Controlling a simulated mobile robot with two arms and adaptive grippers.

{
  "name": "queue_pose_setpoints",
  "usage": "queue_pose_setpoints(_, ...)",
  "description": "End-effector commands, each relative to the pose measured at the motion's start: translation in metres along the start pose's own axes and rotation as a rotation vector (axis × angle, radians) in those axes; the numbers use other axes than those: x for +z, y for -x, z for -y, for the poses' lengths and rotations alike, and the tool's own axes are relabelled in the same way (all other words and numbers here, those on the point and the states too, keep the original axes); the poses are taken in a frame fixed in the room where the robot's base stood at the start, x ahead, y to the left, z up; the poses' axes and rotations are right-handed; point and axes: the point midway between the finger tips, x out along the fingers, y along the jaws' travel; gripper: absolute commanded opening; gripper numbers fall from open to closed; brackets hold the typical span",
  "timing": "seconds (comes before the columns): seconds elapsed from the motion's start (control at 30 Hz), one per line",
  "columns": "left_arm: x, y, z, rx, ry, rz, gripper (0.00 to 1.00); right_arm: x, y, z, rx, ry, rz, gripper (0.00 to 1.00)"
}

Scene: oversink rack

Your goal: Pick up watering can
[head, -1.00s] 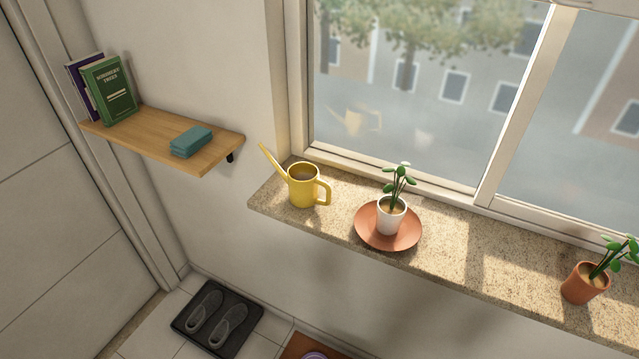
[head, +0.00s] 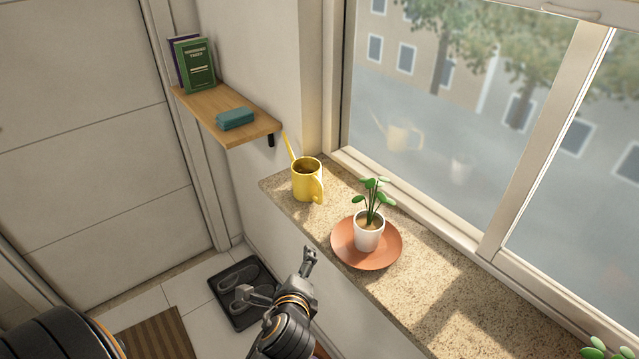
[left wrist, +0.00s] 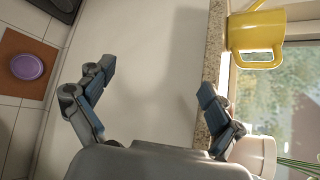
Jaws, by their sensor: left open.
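The yellow watering can (head: 306,184) stands upright at the left end of the stone windowsill (head: 410,290). Its spout points up and back, and its handle faces the front right. My left gripper (head: 281,275) is open and empty, in front of the sill and nearer to me than the can, not touching it. In the left wrist view the can (left wrist: 256,34) shows at the upper right, beyond the right finger of the open left gripper (left wrist: 155,78). My right gripper is not in view.
A white potted plant (head: 369,236) on a terracotta saucer (head: 352,258) stands right of the can. A wooden shelf (head: 205,115) with books (head: 198,66) and a teal folded cloth (head: 235,119) is at left. The window (head: 430,140) is behind. Shoes lie on a dark mat (head: 222,283) below.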

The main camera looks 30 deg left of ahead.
Motion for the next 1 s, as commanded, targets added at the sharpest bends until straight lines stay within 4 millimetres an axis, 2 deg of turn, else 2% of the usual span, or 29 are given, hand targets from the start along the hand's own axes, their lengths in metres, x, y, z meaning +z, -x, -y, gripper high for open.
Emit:
queue_pose_setpoints(0.1, 0.016, 0.009, 0.011, -0.017, -0.021, 0.036, 0.93, 0.001, -0.001, -0.003, 0.003, 0.001, 0.001, 0.78)
queue_pose_setpoints(0.37, 0.025, 0.006, 0.035, -0.088, -0.239, 0.11, 0.93, 0.003, 0.0, -0.017, 0.02, 0.0, 0.004, 0.78)
queue_pose_setpoints(0.57, 0.035, 0.008, 0.064, -0.152, -0.48, 0.209, 0.93, 0.003, -0.001, -0.013, 0.015, -0.003, 0.003, 0.78)
queue_pose_setpoints(0.8, 0.046, 0.015, 0.104, -0.21, -0.839, 0.377, 0.93, 0.002, -0.001, -0.008, 0.01, -0.004, 0.002, 0.78)
queue_pose_setpoints(1.0, 0.052, 0.011, 0.122, -0.22, -0.969, 0.442, 0.93, 0.001, 0.002, -0.008, 0.01, -0.004, 0.002, 0.78)
